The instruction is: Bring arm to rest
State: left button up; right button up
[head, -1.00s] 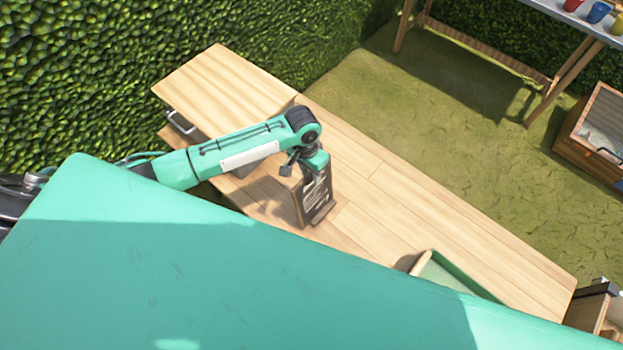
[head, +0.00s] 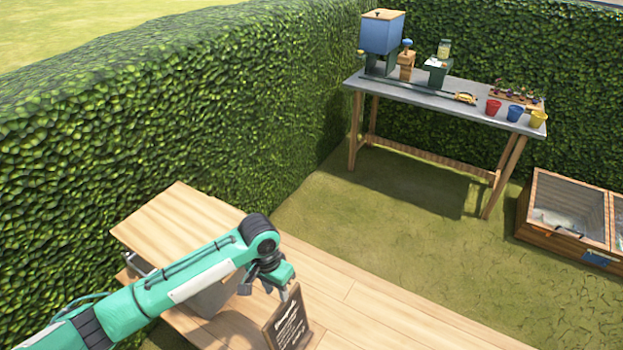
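My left arm comes in from the lower left, teal with a black elbow joint, and reaches over the wooden counter. My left gripper (head: 276,289) points down just behind the top edge of a small dark chalkboard sign (head: 288,325) with white writing. The fingertips are small and partly hidden by the sign, so I cannot tell if they are apart or touching the sign. My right gripper is not in view.
The wooden counter (head: 370,318) runs to the lower right, mostly bare. A grey container (head: 212,297) sits under my arm. A tall hedge (head: 170,130) stands behind. A far table (head: 436,92) holds machines and red, blue and yellow pots. A wooden glazed box (head: 565,222) stands right.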

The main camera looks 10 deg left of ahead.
pick_arm(q)
jog(key=shift+s+d+f, duration=0.15)
jog(key=shift+s+d, duration=0.15)
jog(key=s+d+f+t+h, duration=0.15)
jog(key=s+d, duration=0.35)
jog(key=s, duration=0.5)
jog(key=s+a+r+n+t+y, duration=0.2)
jog(key=s+a+t+y, duration=0.1)
jog(key=s+a, duration=0.85)
notch_tip(320, 180, down, 32)
jog(key=d+g+b, duration=0.1)
jog(key=g, duration=0.1)
jog(key=s+a+f+g+b, duration=0.1)
jog(key=s+a+f, duration=0.2)
jog(key=s+f, duration=1.7)
jog(key=shift+a+f, duration=0.15)
jog(key=shift+a, duration=0.05)
